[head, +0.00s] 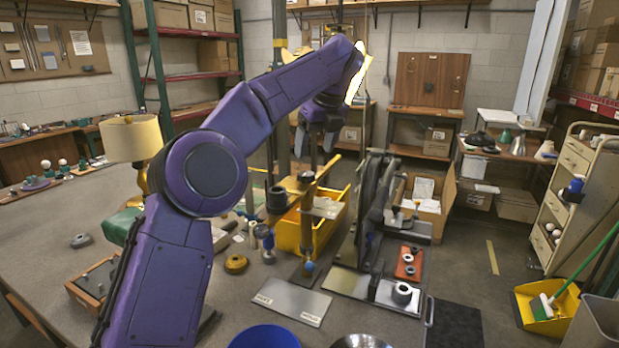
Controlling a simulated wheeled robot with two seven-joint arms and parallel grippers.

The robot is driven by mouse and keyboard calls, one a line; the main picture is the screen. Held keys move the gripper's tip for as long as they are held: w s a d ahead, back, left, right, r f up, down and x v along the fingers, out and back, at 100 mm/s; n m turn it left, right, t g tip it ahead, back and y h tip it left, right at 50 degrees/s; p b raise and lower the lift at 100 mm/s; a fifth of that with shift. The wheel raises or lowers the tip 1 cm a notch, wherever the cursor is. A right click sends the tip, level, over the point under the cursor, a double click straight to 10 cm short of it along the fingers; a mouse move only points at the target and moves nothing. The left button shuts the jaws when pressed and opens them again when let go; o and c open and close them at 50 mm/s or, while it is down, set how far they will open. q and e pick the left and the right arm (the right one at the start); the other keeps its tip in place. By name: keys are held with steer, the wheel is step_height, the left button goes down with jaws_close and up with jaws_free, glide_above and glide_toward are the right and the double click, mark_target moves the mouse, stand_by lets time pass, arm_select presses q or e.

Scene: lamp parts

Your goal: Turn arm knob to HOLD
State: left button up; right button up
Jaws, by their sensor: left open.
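A brass lamp stand (308,228) rises from a small dark base at the table's middle. It carries a crosswise brass arm (318,187) with a dark knob-like cylinder (277,199) at its left end and another dark piece at the joint. Which of these is the arm knob, and its setting, I cannot tell. A grey plate (290,301) with two small labels, too small to read surely, lies in front of the stand. My left gripper (314,158) is open and points down above the brass arm, apart from the knob-like cylinder. My right gripper is out of view.
A yellow bin (340,213) stands behind the lamp stand. A dark upright fixture (372,215) with a metal base is close on the right. A shaded lamp (130,140) is at the left. A blue bowl (264,337) sits at the front edge.

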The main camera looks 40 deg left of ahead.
mark_target(307, 174)
arm_select(q)
steer(key=x, duration=0.8)
steer(key=shift+a+b, duration=0.1)
steer(key=shift+b, duration=0.25)
steer(key=c, duration=1.1)
